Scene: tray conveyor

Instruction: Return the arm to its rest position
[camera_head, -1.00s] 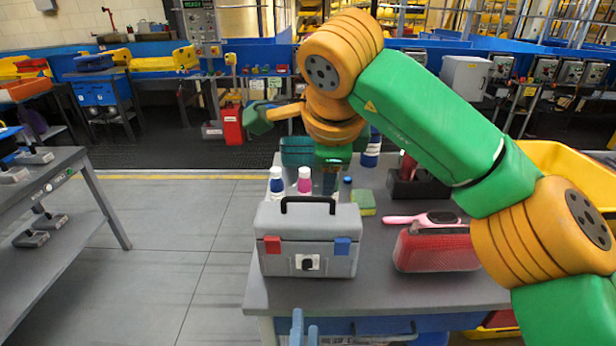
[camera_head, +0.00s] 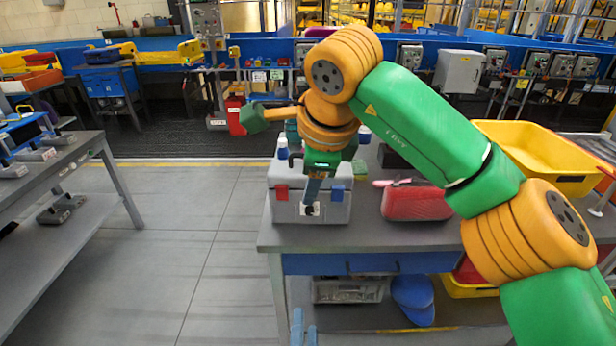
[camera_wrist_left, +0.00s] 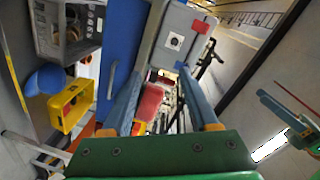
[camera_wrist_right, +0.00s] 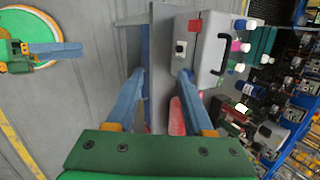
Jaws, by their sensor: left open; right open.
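My right arm (camera_head: 430,130) crosses the head view from the right, its elbow raised. Its gripper (camera_head: 312,192) hangs down in front of the grey toolbox (camera_head: 343,213), partly hiding its front; in the right wrist view its fingers (camera_wrist_right: 160,75) are apart with nothing between them. My left gripper (camera_head: 303,328) shows only as blue fingers at the bottom edge of the head view, low in front of the table. In the left wrist view its fingers (camera_wrist_left: 158,76) are spread and empty. Most of the left arm is out of the head view.
The toolbox stands on the grey table (camera_head: 375,236), next to a red case (camera_head: 415,204) and a yellow bin (camera_head: 545,155). A blue cap (camera_head: 412,295) and a grey crate (camera_head: 348,290) lie on the lower shelf. Open floor (camera_head: 190,230) is at left.

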